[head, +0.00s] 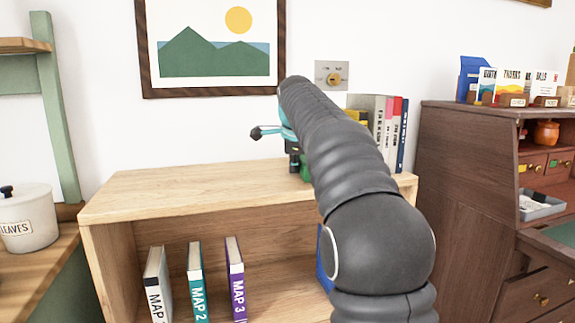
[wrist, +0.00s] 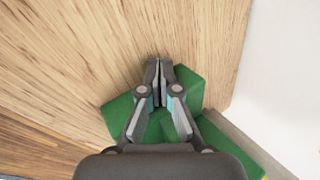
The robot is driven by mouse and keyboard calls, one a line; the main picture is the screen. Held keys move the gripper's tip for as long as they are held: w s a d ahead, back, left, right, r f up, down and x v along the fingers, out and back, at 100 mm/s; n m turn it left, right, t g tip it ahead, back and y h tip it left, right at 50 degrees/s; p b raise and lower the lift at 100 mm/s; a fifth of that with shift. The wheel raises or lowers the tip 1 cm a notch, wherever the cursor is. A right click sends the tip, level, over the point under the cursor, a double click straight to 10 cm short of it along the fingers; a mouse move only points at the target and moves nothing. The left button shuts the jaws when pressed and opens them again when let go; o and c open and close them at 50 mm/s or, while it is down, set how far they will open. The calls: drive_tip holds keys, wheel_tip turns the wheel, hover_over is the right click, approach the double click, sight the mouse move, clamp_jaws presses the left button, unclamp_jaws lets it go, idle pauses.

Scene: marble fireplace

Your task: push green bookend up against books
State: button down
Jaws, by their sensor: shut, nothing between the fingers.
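The green bookend (wrist: 187,88) is on top of the wooden bookcase. In the wrist view its green surfaces show below and on both sides of my gripper (wrist: 157,70). My fingers are shut and empty, overlapping the bookend in this view; I cannot tell whether they touch it. In the head view only a sliver of the bookend (head: 305,172) shows beside my gripper (head: 294,165); my arm hides the rest. The upright books (head: 388,128) stand at the right end of the bookcase top. My arm hides the gap between bookend and books.
The bookcase top (head: 180,188) is clear on the left. Several map books (head: 195,282) stand on the shelf below. A wall plate (head: 332,76) is behind my arm. A dark desk (head: 455,190) stands to the right, and a lidded pot (head: 25,218) to the left.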

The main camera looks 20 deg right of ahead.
drive_tip(key=shift+d, duration=0.55)
drive_tip(key=shift+d, duration=0.4)
drive_tip(key=shift+d, duration=0.35)
drive_tip(key=shift+d+f+p, duration=0.15)
drive_tip(key=shift+d+p, duration=0.2)
drive_tip(key=shift+d, duration=0.7)
drive_tip(key=shift+a, duration=0.2)
drive_tip(key=shift+a, duration=1.6)
drive_tip(key=shift+s, duration=0.1)
